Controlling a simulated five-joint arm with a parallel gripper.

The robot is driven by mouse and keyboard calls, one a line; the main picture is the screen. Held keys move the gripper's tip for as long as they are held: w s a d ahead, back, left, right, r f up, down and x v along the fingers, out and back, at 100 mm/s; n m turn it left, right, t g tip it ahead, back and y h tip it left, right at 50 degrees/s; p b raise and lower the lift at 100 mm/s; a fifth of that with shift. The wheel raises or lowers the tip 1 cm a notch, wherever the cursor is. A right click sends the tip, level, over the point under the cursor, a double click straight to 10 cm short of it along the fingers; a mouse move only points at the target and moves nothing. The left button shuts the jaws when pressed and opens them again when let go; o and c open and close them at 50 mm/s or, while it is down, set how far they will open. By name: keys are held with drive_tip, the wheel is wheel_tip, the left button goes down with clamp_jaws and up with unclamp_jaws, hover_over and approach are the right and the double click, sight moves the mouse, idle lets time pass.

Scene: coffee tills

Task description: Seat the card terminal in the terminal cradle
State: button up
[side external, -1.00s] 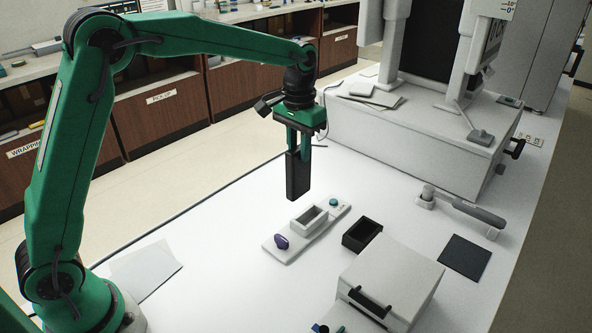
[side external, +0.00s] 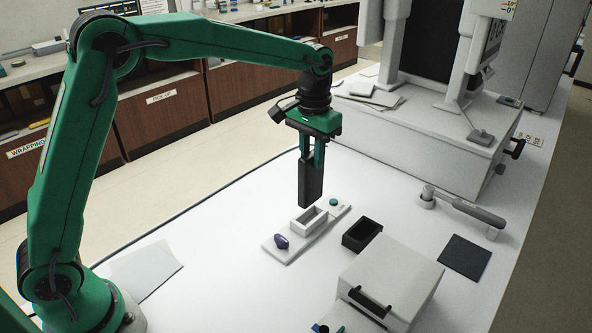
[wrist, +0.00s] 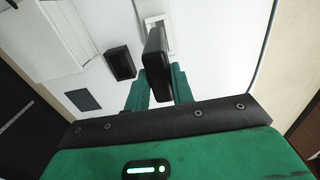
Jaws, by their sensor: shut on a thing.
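My green gripper (side external: 312,160) is shut on a black upright slab, the card terminal (side external: 311,184). The terminal also shows between the fingers in the wrist view (wrist: 156,62). It hangs nearly vertical, its lower end just above and a little behind the white open-topped cradle (side external: 298,221) in the side view. The cradle stands on a pale base plate (side external: 272,250) with a purple knob and a teal button. In the wrist view the terminal partly hides the cradle (wrist: 168,22). I cannot tell if the terminal touches the cradle rim.
A black open box (side external: 349,242) stands right of the cradle, with a white box (side external: 392,275) in front of it. A dark flat mat (side external: 465,258) and a handled tool (side external: 470,209) lie further right.

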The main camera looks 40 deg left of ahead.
sight(311, 179)
drive_tip(key=shift+f, duration=3.6)
drive_tip(key=o, duration=1.1)
drive_tip(key=shift+c, duration=0.2)
drive_tip(key=shift+r, duration=0.1)
wheel_tip(311, 179, up, 7)
drive_tip(key=shift+r, duration=0.3)
